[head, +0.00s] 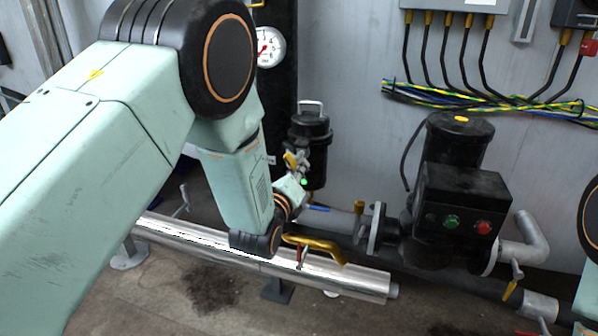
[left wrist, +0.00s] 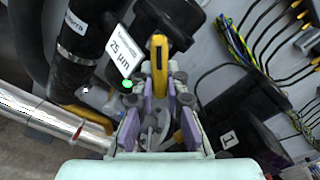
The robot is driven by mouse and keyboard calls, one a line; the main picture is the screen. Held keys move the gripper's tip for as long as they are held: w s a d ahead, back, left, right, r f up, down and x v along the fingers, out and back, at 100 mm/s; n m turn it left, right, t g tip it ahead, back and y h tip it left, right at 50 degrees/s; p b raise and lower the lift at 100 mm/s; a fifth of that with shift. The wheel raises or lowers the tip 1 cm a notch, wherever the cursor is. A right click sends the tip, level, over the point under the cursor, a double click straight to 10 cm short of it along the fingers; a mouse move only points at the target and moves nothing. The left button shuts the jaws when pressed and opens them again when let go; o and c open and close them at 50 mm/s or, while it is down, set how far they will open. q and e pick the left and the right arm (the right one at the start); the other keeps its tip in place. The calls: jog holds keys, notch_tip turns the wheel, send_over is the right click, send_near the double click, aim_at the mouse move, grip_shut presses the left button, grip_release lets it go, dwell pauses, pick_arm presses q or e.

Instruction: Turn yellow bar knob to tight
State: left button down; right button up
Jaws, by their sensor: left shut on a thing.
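The yellow bar knob (left wrist: 158,48) stands upright in the picture in the left wrist view, at the far end of my left gripper (left wrist: 158,78). The purple-sided fingers close in on either side of its near end, and the gripper is shut on it. In the head view the yellow knob (head: 290,161) shows small in front of the black filter housing (head: 311,140), with my left gripper (head: 296,164) at it. The knob's base is partly hidden by the fingers. My right gripper is out of view.
A silver pipe (head: 215,239) runs low across the floor, with a larger yellow handle (head: 318,245) near my left wrist. A black motor box with green and red buttons (head: 460,205) stands at right. A white 25 µm label (left wrist: 124,52) is close to the knob.

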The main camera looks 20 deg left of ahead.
pick_arm(q)
jog(key=m, duration=0.6)
jog(key=shift+a+b, duration=0.4)
jog(key=shift+m, duration=0.3)
jog(key=c, duration=1.4)
grip_release()
jog(key=shift+f, duration=0.1)
jog(key=shift+o, duration=0.2)
jog(key=s, duration=1.2)
jog(key=shift+a, duration=0.25)
